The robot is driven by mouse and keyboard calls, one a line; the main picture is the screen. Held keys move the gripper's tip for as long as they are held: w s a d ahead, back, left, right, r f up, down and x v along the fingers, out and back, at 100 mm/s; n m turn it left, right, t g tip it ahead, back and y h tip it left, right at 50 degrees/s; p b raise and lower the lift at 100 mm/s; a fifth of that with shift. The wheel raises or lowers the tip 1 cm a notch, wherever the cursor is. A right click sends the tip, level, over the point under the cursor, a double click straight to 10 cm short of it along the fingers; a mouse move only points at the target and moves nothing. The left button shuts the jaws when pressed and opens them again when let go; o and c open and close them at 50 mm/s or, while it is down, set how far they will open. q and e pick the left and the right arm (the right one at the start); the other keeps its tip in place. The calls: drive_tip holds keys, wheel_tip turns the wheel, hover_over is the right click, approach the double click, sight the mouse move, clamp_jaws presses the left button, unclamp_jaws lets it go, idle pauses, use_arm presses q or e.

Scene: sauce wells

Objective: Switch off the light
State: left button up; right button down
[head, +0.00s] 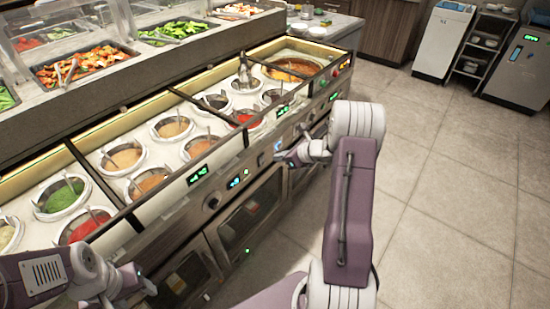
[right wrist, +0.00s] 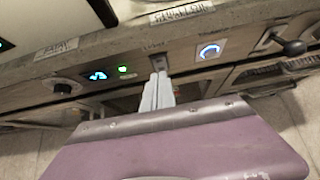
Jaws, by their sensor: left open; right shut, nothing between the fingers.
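The light switch (right wrist: 157,62) is a small grey plate on the counter's front panel (right wrist: 225,70), in the right wrist view. A small label above it is too blurred to read surely. My right gripper (right wrist: 160,76) is shut and empty, with its tips at the switch's lower edge; I cannot tell whether they touch. In the head view the right gripper (head: 280,158) is at the panel, its arm hiding part of the front. My left gripper (head: 151,286) is open and empty at the lower left, in front of the oven doors. A warm yellow glow shows along the back of the wells.
A blue-lit dial (right wrist: 209,50) is right of the switch, with a black lever (right wrist: 290,46) further right. Green (right wrist: 123,70) and blue (right wrist: 97,76) displays and a black knob (right wrist: 62,88) are to its left. Sauce wells (head: 125,155) fill the counter.

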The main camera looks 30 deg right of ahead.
use_arm(q)
drive_tip(key=shift+w+a+r+p, duration=0.1)
drive_tip(key=shift+w+r+p, duration=0.15)
drive_tip(key=shift+r+p, duration=0.2)
drive_tip(key=shift+w+r+p, duration=0.2)
drive_tip(key=shift+r+p, duration=0.1)
drive_tip(key=shift+r, duration=0.15)
use_arm(e)
drive_tip(key=s+d+r, duration=0.1)
drive_tip(key=s+r, duration=0.2)
drive_tip(key=r, duration=0.3)
drive_tip(key=shift+s+d+r, duration=0.15)
drive_tip(key=shift+s+d, duration=0.2)
drive_tip(key=shift+d, duration=0.05)
